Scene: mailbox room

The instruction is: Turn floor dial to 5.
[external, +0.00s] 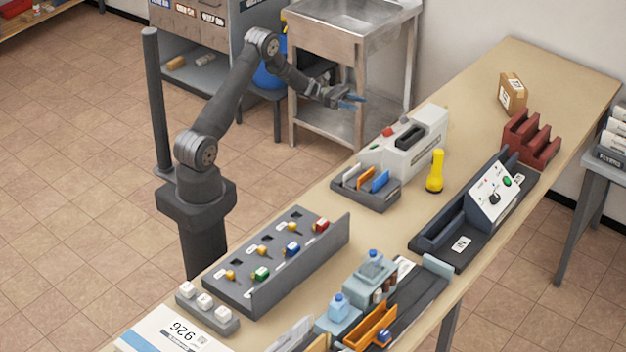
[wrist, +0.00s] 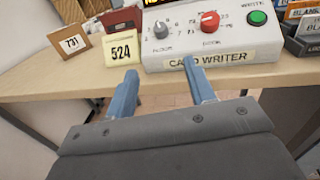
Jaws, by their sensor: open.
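The card writer (wrist: 215,40) is a white box with a sloped panel, and it also stands on the table in the external view (external: 425,135). The floor dial (wrist: 161,30) is a grey knob at the panel's left, ringed by small numbers. I cannot tell which number it points at. A red dial (wrist: 210,20) sits to its right, and a green button (wrist: 257,17) further right. My gripper (wrist: 160,70) is open and empty, its two blue fingers apart. It is in front of the panel, short of the floor dial and not touching it. The external view shows it (external: 352,101) beyond the table edge.
A metal sink (external: 350,25) is behind my gripper.

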